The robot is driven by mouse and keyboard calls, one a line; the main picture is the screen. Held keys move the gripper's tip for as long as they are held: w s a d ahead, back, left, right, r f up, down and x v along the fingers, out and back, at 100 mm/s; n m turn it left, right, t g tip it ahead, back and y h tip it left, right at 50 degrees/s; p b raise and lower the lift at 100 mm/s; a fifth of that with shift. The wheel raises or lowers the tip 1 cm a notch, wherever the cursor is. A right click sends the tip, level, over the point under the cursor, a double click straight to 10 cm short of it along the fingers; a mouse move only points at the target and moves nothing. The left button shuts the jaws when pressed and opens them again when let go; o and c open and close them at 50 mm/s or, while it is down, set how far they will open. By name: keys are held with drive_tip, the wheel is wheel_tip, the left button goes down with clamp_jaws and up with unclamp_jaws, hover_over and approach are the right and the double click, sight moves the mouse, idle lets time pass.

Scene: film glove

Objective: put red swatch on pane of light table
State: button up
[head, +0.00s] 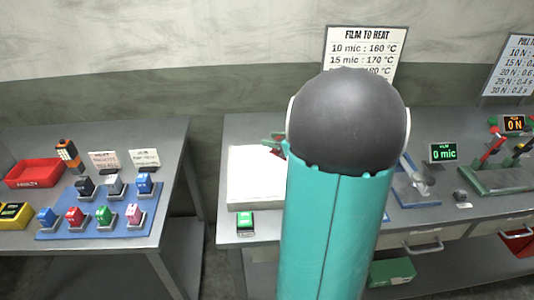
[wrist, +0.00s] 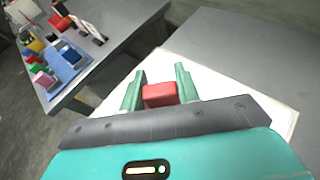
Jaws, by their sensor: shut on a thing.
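My gripper (wrist: 160,82) has two green fingers and is shut on the red swatch (wrist: 160,95), a small red block between the fingers in the wrist view. The light table's white pane (wrist: 207,70) lies below and beyond the fingers there. In the head view the pane (head: 255,180) is left of my arm, and its right part is hidden by the arm. Only a bit of my gripper (head: 275,143) shows in the head view, over the pane's far right part. I cannot tell whether the swatch touches the pane.
A green-lit switch box (head: 246,222) stands in front of the pane. The left table holds a blue tray (head: 95,229) of several coloured blocks and a red bin (head: 34,173). A gap separates the two tables. A "0 mic" display (head: 443,152) stands right of my arm.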

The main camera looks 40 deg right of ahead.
sight(267, 161)
drive_tip(key=w+f, duration=0.1)
drive_tip(key=f, duration=0.1)
drive_tip(key=w+f, duration=0.1)
drive_tip(key=w, duration=0.1)
drive_tip(key=shift+d+f, duration=0.1)
drive_tip(key=shift+f, duration=0.3)
drive_tip(key=shift+w+f, duration=0.2)
drive_tip(key=shift+f, duration=1.45)
drive_tip(key=shift+f, duration=0.1)
drive_tip(key=o, duration=1)
drive_tip(key=shift+c, duration=0.2)
